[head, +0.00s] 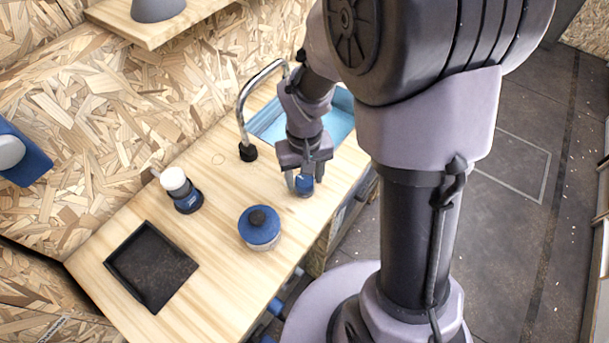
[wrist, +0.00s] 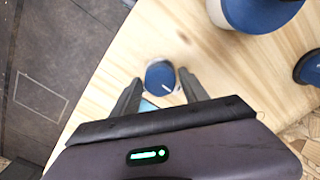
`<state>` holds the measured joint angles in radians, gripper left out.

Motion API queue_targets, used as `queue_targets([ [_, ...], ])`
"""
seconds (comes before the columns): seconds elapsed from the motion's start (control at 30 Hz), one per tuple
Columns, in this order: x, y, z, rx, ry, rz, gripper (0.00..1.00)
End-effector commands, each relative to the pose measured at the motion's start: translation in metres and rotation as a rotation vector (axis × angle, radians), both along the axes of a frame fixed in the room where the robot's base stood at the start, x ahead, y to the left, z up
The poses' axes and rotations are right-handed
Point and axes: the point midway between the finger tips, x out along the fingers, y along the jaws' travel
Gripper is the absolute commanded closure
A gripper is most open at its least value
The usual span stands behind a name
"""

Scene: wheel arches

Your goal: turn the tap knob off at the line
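The blue tap knob (head: 304,187) stands on the wooden counter near its front edge, in front of the sink. It also shows in the wrist view (wrist: 160,76), near the middle. A thin white mark shows at its lower right side there; I cannot tell whether it is a pointer on the knob or the line. My gripper (head: 305,180) points down over the knob, with one finger on each side. In the wrist view the fingertips (wrist: 161,78) look slightly apart from the knob, so the gripper seems open around it. The knob's far side is partly hidden.
A light blue sink (head: 342,117) with a curved metal tap (head: 243,108) lies behind the gripper. A blue-lidded pot (head: 260,230), a blue and white bottle (head: 182,189) and a black tray (head: 150,266) stand left on the counter (head: 215,245). A shelf (head: 150,30) hangs above.

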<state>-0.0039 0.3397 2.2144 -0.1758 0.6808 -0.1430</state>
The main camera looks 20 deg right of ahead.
Motion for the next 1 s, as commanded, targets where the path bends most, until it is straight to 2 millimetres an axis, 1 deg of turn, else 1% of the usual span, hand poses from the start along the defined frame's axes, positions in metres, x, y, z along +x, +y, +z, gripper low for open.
queue_targets([
  [0.33,0.0,0.0,0.001,0.0,0.001,-0.001,0.36],
  [0.43,0.0,0.0,0.011,0.0,-0.001,-0.002,0.36],
  [0.47,0.0,0.0,0.017,0.0,-0.002,-0.002,0.36],
  [0.57,0.001,0.0,0.043,0.0,-0.004,-0.001,0.36],
  [0.8,0.001,0.0,0.11,0.0,-0.003,-0.001,0.36],
  [0.9,0.001,0.0,0.135,0.0,-0.003,-0.001,0.36],
  [1.0,0.0,0.0,0.155,0.001,-0.001,-0.002,0.36],
])
